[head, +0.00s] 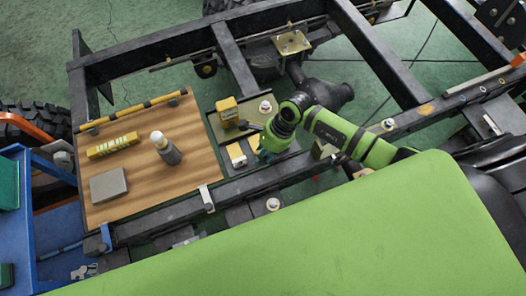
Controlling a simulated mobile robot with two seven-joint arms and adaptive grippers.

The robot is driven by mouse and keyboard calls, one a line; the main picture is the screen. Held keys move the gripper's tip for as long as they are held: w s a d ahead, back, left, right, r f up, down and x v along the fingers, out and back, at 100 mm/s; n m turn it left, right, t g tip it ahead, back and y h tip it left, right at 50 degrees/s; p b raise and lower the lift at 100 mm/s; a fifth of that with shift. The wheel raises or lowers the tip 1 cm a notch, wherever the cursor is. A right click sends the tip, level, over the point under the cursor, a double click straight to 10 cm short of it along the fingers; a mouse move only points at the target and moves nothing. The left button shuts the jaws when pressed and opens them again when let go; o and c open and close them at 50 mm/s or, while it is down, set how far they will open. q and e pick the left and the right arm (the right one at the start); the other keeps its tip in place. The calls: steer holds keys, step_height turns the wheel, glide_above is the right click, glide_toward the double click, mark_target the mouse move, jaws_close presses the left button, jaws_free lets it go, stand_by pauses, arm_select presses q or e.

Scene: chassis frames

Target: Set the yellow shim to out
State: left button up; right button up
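My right gripper (264,152) reaches in from the right on its green arm and points down over a dark plate (285,148) on the frame. Its fingers are small and partly hidden, so I cannot tell whether they are open or shut. A low yellow piece with a pale top (237,155) lies just left of the fingers; it may be the yellow shim. A taller yellow block (227,112) stands behind it on the same plate. I cannot tell whether the fingers touch either piece. My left gripper is not in view.
A wooden board (140,205) at left holds a yellow labelled bar (112,146), a grey block (108,185), a bottle-like grey cylinder (165,148) and a yellow-black rod (135,110). Dark chassis rails (180,47) surround the plate. A blue cart (30,220) stands at far left.

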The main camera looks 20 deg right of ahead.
steer(key=shift+r, duration=0.15)
steer(key=v, duration=1.1)
steer(key=shift+d+r, duration=0.15)
steer(key=shift+r, duration=0.2)
steer(key=shift+s, duration=0.1)
